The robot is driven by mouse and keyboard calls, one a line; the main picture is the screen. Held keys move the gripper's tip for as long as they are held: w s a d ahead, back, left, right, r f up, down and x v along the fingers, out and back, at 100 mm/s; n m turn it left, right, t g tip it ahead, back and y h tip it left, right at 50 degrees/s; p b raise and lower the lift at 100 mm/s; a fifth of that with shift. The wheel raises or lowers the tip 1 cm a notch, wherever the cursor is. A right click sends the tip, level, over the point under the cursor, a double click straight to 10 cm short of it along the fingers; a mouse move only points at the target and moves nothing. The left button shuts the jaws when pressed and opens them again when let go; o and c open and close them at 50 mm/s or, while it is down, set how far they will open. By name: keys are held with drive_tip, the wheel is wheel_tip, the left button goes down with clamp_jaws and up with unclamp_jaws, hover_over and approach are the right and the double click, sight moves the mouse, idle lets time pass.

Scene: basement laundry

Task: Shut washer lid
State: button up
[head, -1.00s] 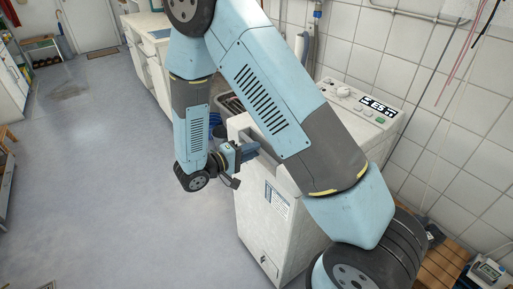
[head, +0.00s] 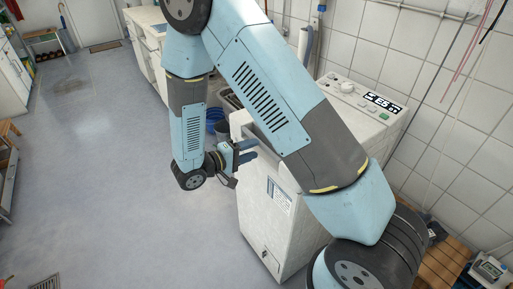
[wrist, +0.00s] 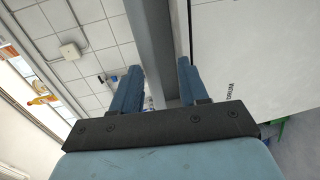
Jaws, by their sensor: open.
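The white top-loading washer (head: 266,205) stands right of centre in the head view, with a label on its front. My arm crosses in front of its top, so I cannot tell the lid's position there. My gripper (head: 248,153) is beside the washer's upper left front edge, with its fingers pointing towards it. In the wrist view my gripper (wrist: 157,88) is open, and a grey band runs between or just beyond its fingers. I cannot tell whether this band is the lid's edge, or whether the fingers touch it. A white panel with dark lettering (wrist: 255,60) is on the right.
The washer's control panel (head: 362,98) with a lit display is at its back, near the tiled wall. A blue bucket (head: 214,117) stands behind my forearm. A wooden slatted stand (head: 440,268) is at the lower right. Open floor (head: 110,190) lies to the left.

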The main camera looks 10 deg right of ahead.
drive_tip(key=v, duration=1.2)
drive_tip(key=shift+s+r, duration=0.1)
drive_tip(key=shift+r, duration=0.1)
drive_tip(key=s+d+r+m+g+y, duration=0.2)
drive_tip(key=d+r+m+g+y, duration=0.35)
drive_tip(key=d+r, duration=1.1)
drive_tip(key=s+d+r+t+y, duration=0.4)
drive_tip(key=s+d+r+y, duration=0.5)
drive_tip(key=s+d+r, duration=0.1)
wheel_tip(320, 180, up, 2)
drive_tip(key=shift+s+d+r, duration=0.15)
drive_tip(key=shift+s+d, duration=0.25)
drive_tip(key=shift+s, duration=0.2)
